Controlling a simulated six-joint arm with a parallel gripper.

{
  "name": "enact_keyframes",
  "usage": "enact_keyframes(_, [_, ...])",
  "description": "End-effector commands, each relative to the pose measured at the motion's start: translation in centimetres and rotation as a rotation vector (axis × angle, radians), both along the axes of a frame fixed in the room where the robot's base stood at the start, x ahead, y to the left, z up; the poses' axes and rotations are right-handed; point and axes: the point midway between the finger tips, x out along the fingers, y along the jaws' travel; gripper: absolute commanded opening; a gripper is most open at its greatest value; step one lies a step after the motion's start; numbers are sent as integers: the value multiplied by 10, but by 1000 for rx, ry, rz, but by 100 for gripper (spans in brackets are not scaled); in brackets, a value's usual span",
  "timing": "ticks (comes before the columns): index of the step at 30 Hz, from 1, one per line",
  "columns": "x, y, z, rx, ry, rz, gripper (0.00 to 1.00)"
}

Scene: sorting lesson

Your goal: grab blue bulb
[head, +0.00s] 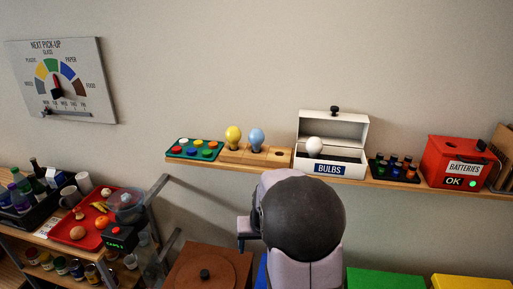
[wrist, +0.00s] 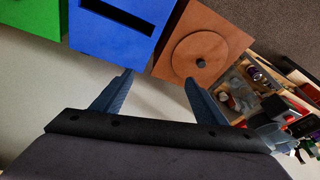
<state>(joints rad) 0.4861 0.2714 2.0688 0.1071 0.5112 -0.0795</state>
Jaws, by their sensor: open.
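The blue bulb (head: 256,138) stands upright in a wooden holder (head: 232,157) on the wall shelf, just right of a yellow bulb (head: 233,136). My gripper (head: 244,237) is in front of and below the shelf in the head view, apart from the bulb, its fingers partly hidden by my arm. In the wrist view my gripper (wrist: 158,85) is open with nothing between its fingers. The wrist view looks down on bins and does not show the bulb.
A white box (head: 330,169) labelled BULBS stands open on the shelf with a white bulb (head: 314,146) in it. A tray of coloured caps (head: 194,148) and a red batteries box (head: 460,164) flank these. Below are a blue bin (wrist: 112,32) and a brown bin (wrist: 200,62).

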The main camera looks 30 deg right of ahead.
Motion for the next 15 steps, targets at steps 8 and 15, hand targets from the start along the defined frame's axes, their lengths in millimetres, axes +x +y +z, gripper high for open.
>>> enact_keyframes(8, [164, -101, 168, -447, -549, 125, 66])
enact_keyframes(15, [182, -125, 225, -738, -639, 243, 66])
